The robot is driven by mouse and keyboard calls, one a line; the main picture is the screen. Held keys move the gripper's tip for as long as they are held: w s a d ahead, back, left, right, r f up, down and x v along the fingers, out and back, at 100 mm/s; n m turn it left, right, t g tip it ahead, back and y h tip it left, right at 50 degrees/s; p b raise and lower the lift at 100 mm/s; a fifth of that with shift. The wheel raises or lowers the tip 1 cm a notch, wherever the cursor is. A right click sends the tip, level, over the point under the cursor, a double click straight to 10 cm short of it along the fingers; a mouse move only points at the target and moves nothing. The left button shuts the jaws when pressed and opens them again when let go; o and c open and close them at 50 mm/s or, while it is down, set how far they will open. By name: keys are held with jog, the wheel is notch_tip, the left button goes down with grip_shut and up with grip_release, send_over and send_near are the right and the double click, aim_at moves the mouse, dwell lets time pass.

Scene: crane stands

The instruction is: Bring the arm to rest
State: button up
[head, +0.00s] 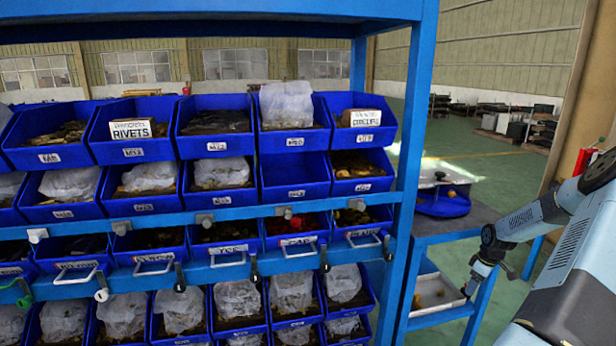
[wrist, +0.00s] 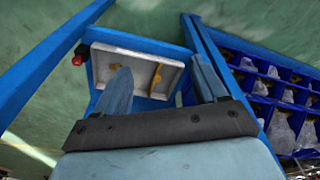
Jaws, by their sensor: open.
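My arm reaches in from the right of the head view, bent, with my gripper (head: 474,287) pointing down beside the blue trolley. In the wrist view my gripper (wrist: 165,85) shows two fingers spread apart with nothing between them. Beyond the fingers is a pale tray (wrist: 110,66) with a few yellow-brown pieces in it. The tray also shows in the head view (head: 424,306) on the trolley's lower shelf, to the left of the gripper. I cannot tell the exact gap between the fingertips and the tray.
A blue rack (head: 400,180) with several rows of blue bins fills the left and middle. The trolley (head: 455,222) stands against its right side, with a blue round-fronted container (head: 442,203) on top. Green floor (head: 510,175) is open behind.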

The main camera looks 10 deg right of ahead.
jog(key=s+a+r+m+h, duration=0.1)
jog(key=s+a+r+h, duration=0.1)
jog(key=a+r, duration=1.25)
jog(key=s+a+r+m+h, duration=0.1)
jog(key=s+a+r, duration=0.1)
jog(key=a+r, duration=1.3)
jog(key=s+a+r+m+t, duration=0.1)
jog(key=s+a+r, duration=0.4)
jog(key=s, duration=0.3)
jog(key=s+a+r+m+t+y, duration=0.1)
jog(key=s+a+r+m, duration=0.1)
jog(key=s+a+r, duration=0.3)
jog(key=s+a+r+m+t+y, duration=0.1)
jog(key=s+a+r, duration=0.4)
jog(key=s, duration=0.7)
jog(key=shift+a+t, duration=0.6)
jog(key=shift+a, duration=0.25)
